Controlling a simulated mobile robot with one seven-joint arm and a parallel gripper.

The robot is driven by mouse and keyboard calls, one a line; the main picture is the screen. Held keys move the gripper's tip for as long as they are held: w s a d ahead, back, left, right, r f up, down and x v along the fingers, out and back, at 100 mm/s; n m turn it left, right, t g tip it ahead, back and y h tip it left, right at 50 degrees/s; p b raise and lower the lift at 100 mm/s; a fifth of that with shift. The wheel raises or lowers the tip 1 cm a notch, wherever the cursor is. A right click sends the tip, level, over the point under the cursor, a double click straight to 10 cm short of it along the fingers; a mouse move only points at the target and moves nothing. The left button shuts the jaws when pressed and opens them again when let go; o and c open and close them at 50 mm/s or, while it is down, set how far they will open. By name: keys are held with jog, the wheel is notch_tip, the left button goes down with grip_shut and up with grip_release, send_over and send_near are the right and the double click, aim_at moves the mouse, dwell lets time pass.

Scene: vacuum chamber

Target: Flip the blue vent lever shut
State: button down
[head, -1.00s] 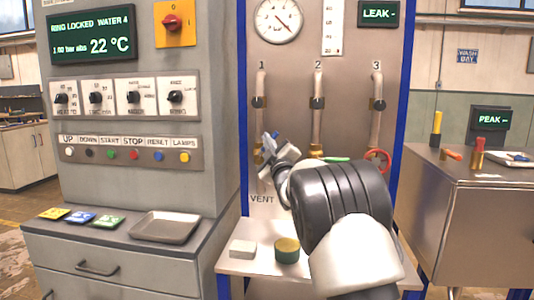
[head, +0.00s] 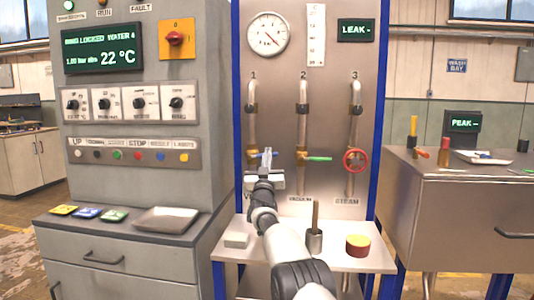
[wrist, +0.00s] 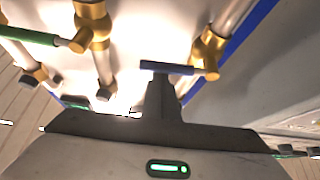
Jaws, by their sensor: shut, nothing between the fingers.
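The blue vent lever (head: 274,154) is on the left pipe, numbered 1, of the metal panel. In the wrist view the blue lever (wrist: 168,67) sticks out sideways from a brass valve (wrist: 208,55), across its pipe. My gripper (head: 267,160) is in front of the lever and hides part of it. In the wrist view my gripper's shut fingers (wrist: 162,88) end right at the lever's middle. They look close to it or touching; I cannot tell which. Nothing is held between them.
A green lever (head: 318,158) on pipe 2 and a red handwheel (head: 355,160) on pipe 3 are to the right. Below, a shelf (head: 285,255) holds a pale block (head: 237,240), a grey cup (head: 314,243) and a round tin (head: 358,246). A control cabinet (head: 125,190) stands left.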

jog(key=shift+f, duration=0.75)
notch_tip(320, 180, up, 4)
jog(key=s, duration=0.1)
jog(key=v, duration=0.9)
jog(key=shift+s+a+b, duration=0.3)
jog(key=shift+s, duration=0.05)
